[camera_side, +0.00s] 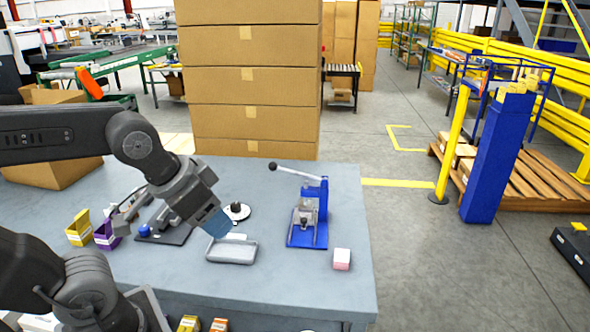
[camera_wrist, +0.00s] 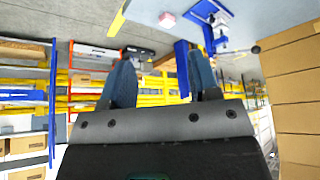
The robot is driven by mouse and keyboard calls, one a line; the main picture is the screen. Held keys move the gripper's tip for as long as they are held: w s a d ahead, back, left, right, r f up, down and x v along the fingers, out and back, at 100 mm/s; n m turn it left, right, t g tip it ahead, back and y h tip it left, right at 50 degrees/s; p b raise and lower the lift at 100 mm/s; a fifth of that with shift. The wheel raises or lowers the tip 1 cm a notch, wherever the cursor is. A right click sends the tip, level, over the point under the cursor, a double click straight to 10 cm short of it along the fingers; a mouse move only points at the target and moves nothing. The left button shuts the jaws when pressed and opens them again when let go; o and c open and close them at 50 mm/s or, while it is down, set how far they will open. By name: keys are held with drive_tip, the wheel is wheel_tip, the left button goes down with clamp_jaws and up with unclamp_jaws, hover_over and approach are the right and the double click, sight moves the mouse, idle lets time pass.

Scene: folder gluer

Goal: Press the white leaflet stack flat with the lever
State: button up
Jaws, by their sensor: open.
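A blue lever press (camera_side: 322,200) stands upright on the right part of the grey table. Its pale lever (camera_side: 297,172) reaches up and left to a black knob (camera_side: 272,166). The press also shows at the top of the wrist view (camera_wrist: 208,10). A small white block with a pink side (camera_side: 342,256) sits right of the press base; I cannot tell whether it is the leaflet stack. A flat white piece (camera_side: 236,236) lies by the grey tray (camera_side: 231,252). My gripper (camera_side: 216,224) is open and empty above the tray, left of the press and apart from it.
A white round dish with a dark knob (camera_side: 236,211) is close behind my gripper. Yellow (camera_side: 79,230) and purple (camera_side: 106,236) bins stand at left. Stacked cartons (camera_side: 255,90) rise behind the table. The table's right edge is near the press.

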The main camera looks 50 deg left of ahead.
drive_tip(key=w+a+r, duration=0.1)
drive_tip(key=w, duration=0.1)
drive_tip(key=w+a+r+n, duration=0.1)
drive_tip(key=w+r, duration=0.1)
drive_tip(key=w, duration=0.1)
drive_tip(key=w+a+r+n+y, duration=0.1)
drive_tip(key=w, duration=0.1)
drive_tip(key=shift+w+a+r+g, duration=0.2)
drive_tip(key=shift+w+a+g, duration=0.1)
drive_tip(key=c, duration=0.6)
drive_tip(key=w+a, duration=0.1)
drive_tip(key=w, duration=0.1)
drive_tip(key=w+a+r+n, duration=0.1)
drive_tip(key=w+a, duration=0.1)
drive_tip(key=w, duration=0.1)
drive_tip(key=w+a+r+n+g, duration=0.1)
drive_tip(key=w+a, duration=0.1)
drive_tip(key=shift+w+y, duration=0.3)
drive_tip(key=shift+y, duration=0.1)
clamp_jaws()
drive_tip(key=w+a+f+n+g, duration=0.1)
drive_tip(key=w+a+n, duration=0.1)
drive_tip(key=w+a, duration=0.4)
drive_tip(key=w+a+f+n+y, duration=0.1)
drive_tip(key=w+a+f+n, duration=0.1)
drive_tip(key=w+a, duration=0.4)
drive_tip(key=a+n, duration=0.1)
drive_tip(key=a, duration=0.2)
drive_tip(key=shift+w+g, duration=0.3)
drive_tip(key=shift+g, duration=0.1)
